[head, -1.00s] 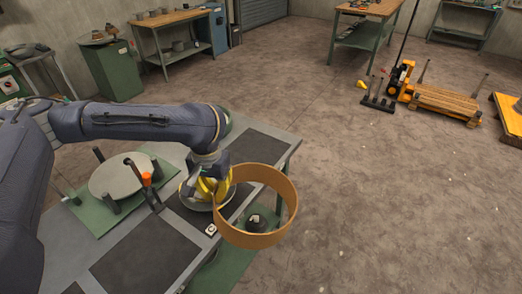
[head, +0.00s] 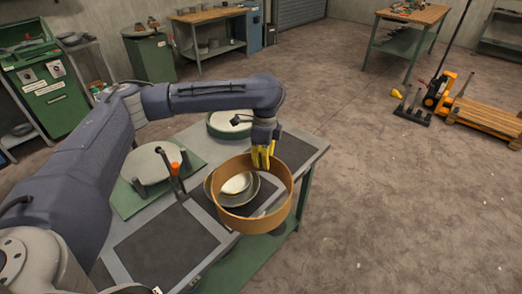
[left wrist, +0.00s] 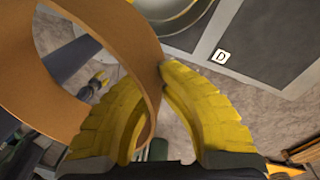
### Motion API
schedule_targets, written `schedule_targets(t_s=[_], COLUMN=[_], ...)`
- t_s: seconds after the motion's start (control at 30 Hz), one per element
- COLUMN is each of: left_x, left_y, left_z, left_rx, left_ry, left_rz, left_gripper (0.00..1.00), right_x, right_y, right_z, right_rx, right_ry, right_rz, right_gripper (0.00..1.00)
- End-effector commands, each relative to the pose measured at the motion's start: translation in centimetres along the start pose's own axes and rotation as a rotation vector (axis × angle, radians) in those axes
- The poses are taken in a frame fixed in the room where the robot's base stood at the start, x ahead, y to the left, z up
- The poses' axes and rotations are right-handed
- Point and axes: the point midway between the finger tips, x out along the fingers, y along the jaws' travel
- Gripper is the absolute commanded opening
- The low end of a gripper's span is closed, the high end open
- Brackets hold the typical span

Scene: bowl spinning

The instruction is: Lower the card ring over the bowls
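The tan card ring (head: 254,219) is held level above the front right part of the grey table. Through it, a small white bowl (head: 236,184) shows inside a wider grey bowl (head: 230,200). My left gripper (head: 262,160) is shut on the ring's far wall, with its yellow fingers on either side. The left wrist view shows the ring (left wrist: 60,40) at left between the fingers (left wrist: 155,85), and a bowl (left wrist: 175,12) beyond its wall at the top. The ring's height above the bowls is unclear. A small yellow gripper (left wrist: 97,83), apparently my right one, shows far below.
A round grey disc (head: 150,163) with dark posts stands on a green mat at left. An orange-tipped tool (head: 175,168) is beside it. A green-rimmed round piece (head: 215,128) stands behind my gripper. A tile marked D (left wrist: 222,56) lies on the table.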

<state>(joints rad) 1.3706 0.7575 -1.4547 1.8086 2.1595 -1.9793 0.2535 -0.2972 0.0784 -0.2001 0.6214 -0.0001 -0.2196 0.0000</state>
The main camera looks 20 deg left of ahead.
Motion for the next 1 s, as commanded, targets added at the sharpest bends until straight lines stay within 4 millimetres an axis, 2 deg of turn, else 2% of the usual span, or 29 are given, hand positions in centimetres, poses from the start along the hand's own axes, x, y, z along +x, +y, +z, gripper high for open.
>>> schedule_targets(t_s=[0.3, 0.5, 0.7, 1.0], left_x=[0.0, 0.0, 0.1, 0.9], left_y=[-3.3, -4.7, -5.4, -5.7], left_z=[1.1, 1.8, 2.2, 2.4], left_rx=[0.521, 0.773, 0.916, 0.964], left_ry=[-0.056, -0.090, -0.111, -0.117], left_rz=[0.032, 0.045, 0.052, 0.056], left_gripper=[0.00, 0.00, 0.00, 0.00], right_x=[0.0, 0.0, 0.0, 0.0], right_y=[0.2, 0.2, 0.2, 0.2], right_z=[0.5, 0.5, 0.5, 0.5], right_rx=[-0.001, -0.001, -0.001, -0.001], right_ry=[-0.005, -0.006, -0.006, -0.006], right_rz=[0.002, 0.002, 0.002, 0.001], right_gripper=[0.44, 0.44, 0.44, 0.44])
